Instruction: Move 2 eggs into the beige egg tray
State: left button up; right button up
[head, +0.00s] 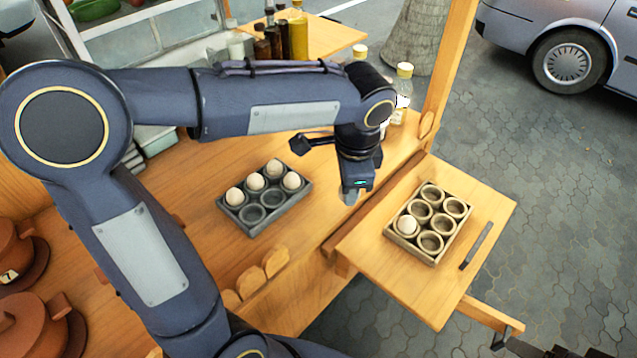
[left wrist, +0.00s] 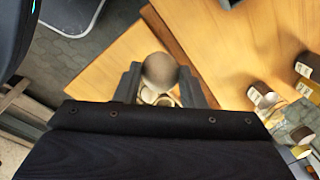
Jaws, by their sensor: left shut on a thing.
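My left gripper (head: 351,196) hangs between the two egg trays, near the seam between the counter and the side shelf. In the left wrist view it is shut on an egg (left wrist: 159,70), held between its two fingers. The beige egg tray (head: 415,258) is on the side shelf, right of the gripper. One egg (head: 408,225) sits in its left corner cup; its other cups look empty. The grey egg tray (head: 250,233) is on the counter to the left, with several eggs (head: 255,181) and two empty cups. My right gripper is not in view.
Bottles (head: 402,90) and sauce bottles (head: 271,38) stand at the back of the counter. Brown clay pots (head: 40,322) are at the lower left. A dark handle (head: 477,246) lies on the shelf right of the beige tray. Wooden scalloped trim (head: 262,275) edges the counter.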

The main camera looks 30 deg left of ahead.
pick_arm(q)
jog(key=w+d+f+p, duration=0.1)
jog(key=w+d+f, duration=0.2)
jog(key=w+d, duration=0.4)
jog(key=w+d+f+p, duration=0.2)
jog(key=w+d+f, duration=0.2)
jog(key=w+d, duration=0.3)
jog(key=shift+f, duration=0.25)
jog(key=shift+w, duration=0.1)
dwell(0.3)
jog(key=shift+f+b, duration=0.6)
jog(key=shift+f, duration=0.4)
jog(key=shift+f+b, duration=1.65)
jog(key=shift+f, duration=0.8)
dwell(0.8)
jog(key=o, duration=0.7)
